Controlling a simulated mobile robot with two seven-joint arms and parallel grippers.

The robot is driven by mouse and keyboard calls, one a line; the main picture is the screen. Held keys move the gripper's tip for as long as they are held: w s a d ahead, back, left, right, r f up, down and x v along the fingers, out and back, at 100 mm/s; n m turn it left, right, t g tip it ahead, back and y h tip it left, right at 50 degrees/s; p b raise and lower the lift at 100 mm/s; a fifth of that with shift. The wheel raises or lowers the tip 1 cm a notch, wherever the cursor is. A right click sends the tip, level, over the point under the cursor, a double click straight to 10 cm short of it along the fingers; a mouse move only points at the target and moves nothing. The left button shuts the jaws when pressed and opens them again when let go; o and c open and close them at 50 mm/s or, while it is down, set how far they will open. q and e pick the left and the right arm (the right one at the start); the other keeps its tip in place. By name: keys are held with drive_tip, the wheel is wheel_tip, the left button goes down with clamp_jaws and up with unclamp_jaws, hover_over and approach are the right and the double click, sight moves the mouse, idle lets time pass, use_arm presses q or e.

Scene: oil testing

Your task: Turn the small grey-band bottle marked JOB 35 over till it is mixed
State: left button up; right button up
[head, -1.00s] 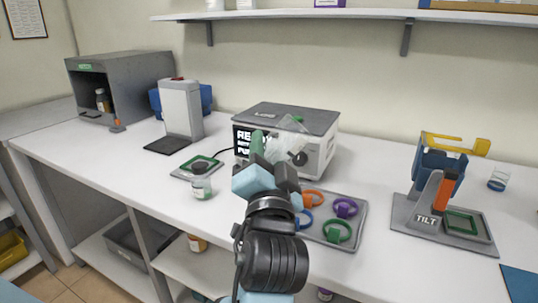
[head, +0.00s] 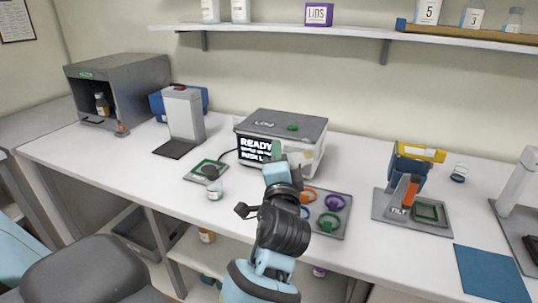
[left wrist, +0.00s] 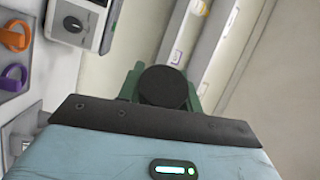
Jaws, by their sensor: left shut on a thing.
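My left gripper (head: 277,150) is raised in front of the grey READY machine, its fingers pointing up. In the left wrist view its green fingers (left wrist: 131,84) are shut on a small bottle, of which only the round black cap (left wrist: 163,88) shows, facing the camera. The gripper hides the bottle's body and band in the head view, so I cannot read its marking or tell its exact tilt. My right gripper is not in view.
The READY machine (head: 310,135) stands behind the gripper. A tray with coloured rings (head: 345,222) lies to its right, then the TILT stand (head: 380,210). A white device (head: 183,115) and a grey cabinet (head: 140,80) stand left. A shelf (head: 350,35) runs above.

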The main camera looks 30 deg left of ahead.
use_arm(q)
drive_tip(key=f, duration=0.1)
drive_tip(key=d+m, duration=0.1)
drive_tip(key=f+h, duration=0.1)
drive_tip(key=shift+s+d+f+g, duration=0.15)
drive_tip(key=shift+s+f+g, duration=0.1)
drive_tip(key=shift+f+g, duration=0.05)
drive_tip(key=m+g, duration=0.1)
drive_tip(key=m, duration=0.1)
drive_tip(key=m+g+h, duration=0.1)
drive_tip(key=m, duration=0.2)
drive_tip(key=shift+w+f, duration=0.1)
drive_tip(key=shift+f, duration=0.05)
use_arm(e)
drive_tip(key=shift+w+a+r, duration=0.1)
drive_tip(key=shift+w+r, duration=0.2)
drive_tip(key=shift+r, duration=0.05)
use_arm(q)
drive_tip(key=m+g, duration=0.1)
drive_tip(key=m, duration=0.1)
drive_tip(key=m+g, duration=0.2)
drive_tip(key=m, duration=0.1)
drive_tip(key=shift+a+m, duration=0.2)
drive_tip(key=shift+m, duration=0.1)
